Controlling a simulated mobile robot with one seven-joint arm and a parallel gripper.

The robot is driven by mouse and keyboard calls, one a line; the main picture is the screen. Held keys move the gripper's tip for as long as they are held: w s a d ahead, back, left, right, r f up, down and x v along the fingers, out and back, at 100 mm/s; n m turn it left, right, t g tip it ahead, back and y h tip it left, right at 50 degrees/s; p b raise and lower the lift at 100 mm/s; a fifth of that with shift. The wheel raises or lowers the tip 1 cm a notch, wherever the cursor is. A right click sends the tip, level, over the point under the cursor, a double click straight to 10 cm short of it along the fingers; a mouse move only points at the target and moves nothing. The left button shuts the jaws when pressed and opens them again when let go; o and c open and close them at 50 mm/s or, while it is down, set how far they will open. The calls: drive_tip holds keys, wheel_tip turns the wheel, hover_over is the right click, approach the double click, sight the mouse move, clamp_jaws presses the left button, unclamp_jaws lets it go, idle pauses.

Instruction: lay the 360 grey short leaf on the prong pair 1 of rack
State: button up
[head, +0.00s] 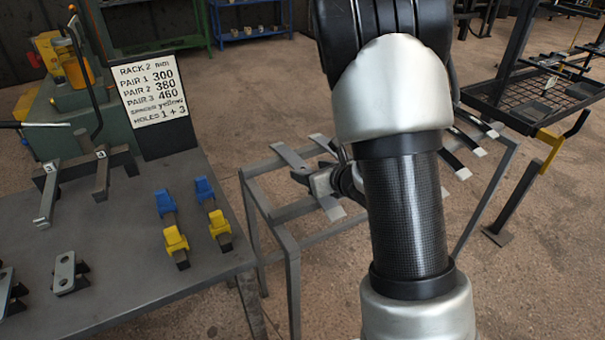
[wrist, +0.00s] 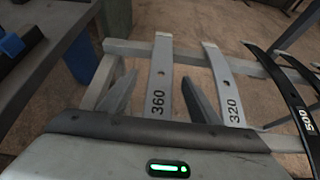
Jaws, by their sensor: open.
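The grey leaf marked 360 (wrist: 160,80) lies across the bars of a grey stand, its near end hidden by my gripper in the wrist view. In the head view the same leaf (head: 289,158) is the leftmost on the stand, partly covered by my gripper. My gripper (wrist: 160,77) is open, with one finger on each side of the leaf; contact cannot be told. In the head view my gripper (head: 322,182) is low over the stand, partly behind my arm. The rack (head: 103,178) on the left table shows two prongs tagged 3; pair 1 is not clearly visible.
A grey 320 leaf (wrist: 222,85) and a black 500 leaf (wrist: 304,118) lie to the right. A sign (head: 152,98) lists pair 1 as 300. Blue and yellow blocks (head: 176,240) stand on the table (head: 120,290). A mesh shelf (head: 530,100) is at right.

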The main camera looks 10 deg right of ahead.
sight(302, 168)
drive_tip(key=shift+f+b+x, duration=0.2)
drive_tip(key=shift+b+x, duration=0.25)
drive_tip(key=shift+x, duration=2.7)
drive_tip(key=shift+d, duration=0.15)
drive_tip(key=shift+c, duration=0.3)
clamp_jaws()
drive_tip(key=shift+r, duration=0.25)
